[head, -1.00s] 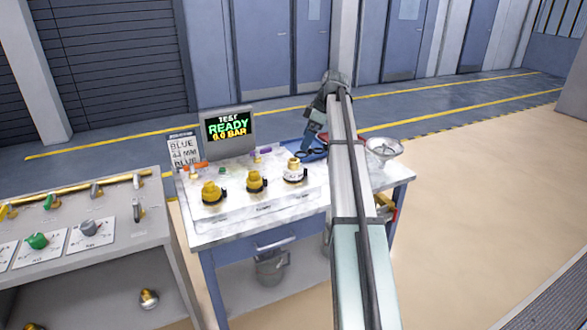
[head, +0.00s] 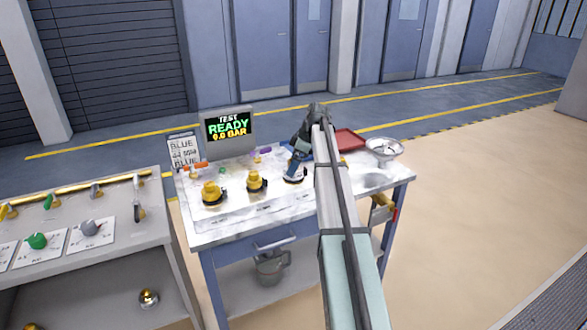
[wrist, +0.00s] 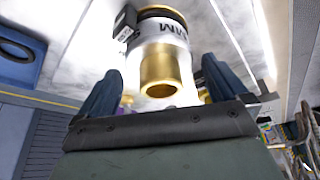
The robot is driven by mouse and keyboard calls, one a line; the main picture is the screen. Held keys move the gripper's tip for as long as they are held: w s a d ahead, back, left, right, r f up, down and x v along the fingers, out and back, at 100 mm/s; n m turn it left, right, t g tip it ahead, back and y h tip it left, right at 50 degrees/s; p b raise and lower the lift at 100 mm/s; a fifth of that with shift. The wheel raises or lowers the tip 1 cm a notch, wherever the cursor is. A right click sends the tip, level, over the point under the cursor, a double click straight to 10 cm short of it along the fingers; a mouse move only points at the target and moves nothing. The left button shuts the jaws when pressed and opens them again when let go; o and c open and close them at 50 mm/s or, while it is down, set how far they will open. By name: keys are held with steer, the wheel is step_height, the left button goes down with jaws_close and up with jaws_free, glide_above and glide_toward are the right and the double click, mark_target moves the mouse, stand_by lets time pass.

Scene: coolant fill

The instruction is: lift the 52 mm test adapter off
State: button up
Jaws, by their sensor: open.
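A white-banded adapter with a brass nozzle (wrist: 160,65) stands between the fingers in the wrist view; letters on its band are only partly readable. In the head view the adapter's white base (head: 291,179) shows at the right of a row of fittings, its top hidden behind my gripper (head: 294,168). In the wrist view my gripper (wrist: 163,75) is open, one dark finger on each side of the adapter. I cannot tell whether either finger touches it.
Two brass fittings (head: 213,192) (head: 254,181) stand to the left on the bench (head: 250,228). A lit screen (head: 229,128) reads READY, 0.0 BAR. A red tray (head: 348,140) and a metal bowl (head: 384,149) are at the right. The bench's front strip is clear.

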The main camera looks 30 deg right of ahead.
steer(key=shift+w+a+f, duration=0.15)
steer(key=shift+a+f, duration=0.1)
steer(key=shift+f, duration=0.4)
steer(key=c, duration=1.1)
steer(key=shift+o, duration=0.2)
